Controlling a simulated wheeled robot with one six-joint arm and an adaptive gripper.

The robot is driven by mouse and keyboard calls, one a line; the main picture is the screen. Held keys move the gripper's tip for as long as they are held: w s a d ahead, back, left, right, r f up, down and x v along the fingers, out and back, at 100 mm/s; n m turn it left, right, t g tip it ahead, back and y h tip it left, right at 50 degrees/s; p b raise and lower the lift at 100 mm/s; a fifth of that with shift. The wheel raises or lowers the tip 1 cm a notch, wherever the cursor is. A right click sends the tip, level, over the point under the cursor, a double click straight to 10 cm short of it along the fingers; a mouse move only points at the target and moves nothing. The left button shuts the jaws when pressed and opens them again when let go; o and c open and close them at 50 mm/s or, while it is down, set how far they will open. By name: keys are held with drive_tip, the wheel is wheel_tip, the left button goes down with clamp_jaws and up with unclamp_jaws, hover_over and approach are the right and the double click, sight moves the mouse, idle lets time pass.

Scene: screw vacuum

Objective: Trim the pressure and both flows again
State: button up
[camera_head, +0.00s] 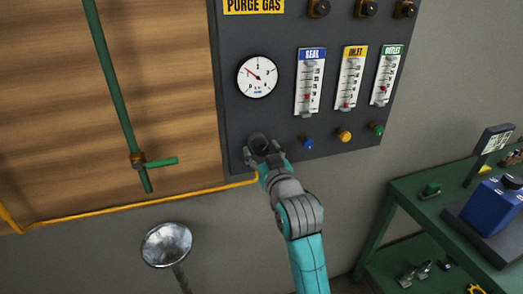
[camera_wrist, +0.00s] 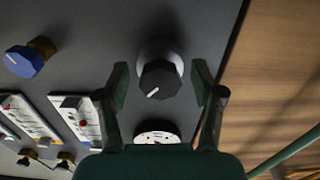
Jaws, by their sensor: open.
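The dark purge gas panel (camera_head: 228,105) carries a round pressure gauge (camera_head: 257,76) with a red needle pointing up and left. Three flow meters, SEAL (camera_head: 310,82), INLET (camera_head: 351,78) and OUTLET (camera_head: 386,75), stand to its right. Below them are a blue knob (camera_head: 307,142), a yellow knob (camera_head: 344,135) and a green knob (camera_head: 377,129). The black pressure knob (camera_wrist: 160,80), with a white pointer line, lies between the fingers of my gripper (camera_wrist: 160,84) in the wrist view. The fingers are open, with gaps on both sides. The blue knob also shows there (camera_wrist: 29,57).
A green pipe with a green-handled valve (camera_head: 150,162) and a yellow pipe (camera_head: 120,207) run along the wooden wall at left. A metal funnel (camera_head: 166,244) stands below. A green cart (camera_head: 420,215) with a blue device (camera_head: 497,205) is at right.

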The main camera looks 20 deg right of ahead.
drive_tip(key=shift+w, duration=0.3)
drive_tip(key=c, duration=1.2)
drive_tip(key=shift+o, duration=0.2)
drive_tip(key=shift+m, duration=0.3)
drive_tip(key=m, duration=1.2)
drive_tip(key=shift+a, duration=0.1)
drive_tip(key=shift+m, duration=0.3)
